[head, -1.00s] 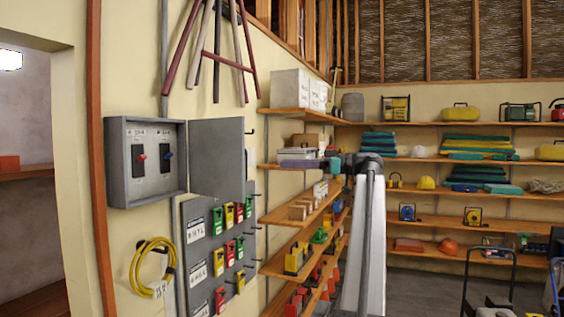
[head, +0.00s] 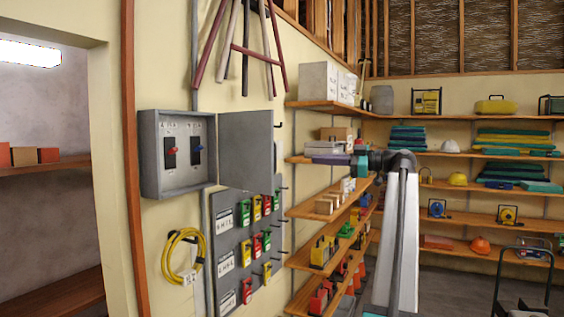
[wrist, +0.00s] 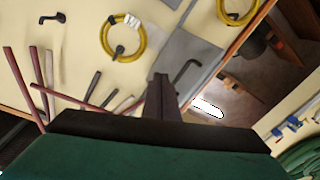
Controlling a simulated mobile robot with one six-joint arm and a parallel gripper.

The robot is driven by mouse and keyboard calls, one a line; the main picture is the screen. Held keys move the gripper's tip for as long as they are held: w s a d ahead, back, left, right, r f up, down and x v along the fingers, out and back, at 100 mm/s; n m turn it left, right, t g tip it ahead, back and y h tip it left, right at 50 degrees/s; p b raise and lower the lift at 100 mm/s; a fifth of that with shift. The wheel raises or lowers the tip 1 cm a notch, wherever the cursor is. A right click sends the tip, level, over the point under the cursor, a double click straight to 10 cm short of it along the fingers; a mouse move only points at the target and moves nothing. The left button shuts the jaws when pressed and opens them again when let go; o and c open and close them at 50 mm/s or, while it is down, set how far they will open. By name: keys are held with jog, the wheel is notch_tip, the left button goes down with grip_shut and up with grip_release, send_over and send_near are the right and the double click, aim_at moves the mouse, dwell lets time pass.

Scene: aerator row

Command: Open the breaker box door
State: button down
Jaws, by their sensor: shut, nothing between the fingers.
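The grey breaker box (head: 143,160) is on the cream wall at left in the head view. Its door (head: 247,150) stands wide open, swung out to the right of the box. Inside show a red switch (head: 171,150) and a blue switch (head: 196,150). My gripper (head: 318,159) points left, right of the door in the picture and apart from it, in front of the shelves; its tips are small there. In the wrist view my gripper (wrist: 161,78) shows dark fingers together with nothing held. A grey panel (wrist: 190,48) lies beyond them; I cannot tell which one.
A lockout board (head: 226,232) with coloured padlocks and hooks hangs below the door. A yellow cable coil (head: 183,255) hangs beside it, and poles (head: 245,50) hang above. Loaded shelves (head: 310,210) line the wall at right. A doorway opens at far left.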

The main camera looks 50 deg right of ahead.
jog(key=s+a+n+t+h+b, duration=0.1)
jog(key=s+a+n+h+b, duration=0.2)
jog(key=a+n+h+b, duration=0.4)
jog(key=a+h+b, duration=0.2)
jog(key=a, duration=0.5)
jog(key=shift+a+h, duration=0.2)
jog(key=shift+h, duration=0.1)
jog(key=shift+r, duration=0.1)
jog(key=w+d+p, duration=0.1)
jog(key=w+p, duration=0.2)
jog(key=w, duration=0.6)
jog(key=shift+w+d+p, duration=0.3)
jog(key=shift+w+p, duration=0.05)
jog(key=shift+w, duration=0.05)
jog(key=shift+w+d+n+b, duration=0.1)
jog(key=shift+d+n+b, duration=0.15)
jog(key=shift+b, duration=0.25)
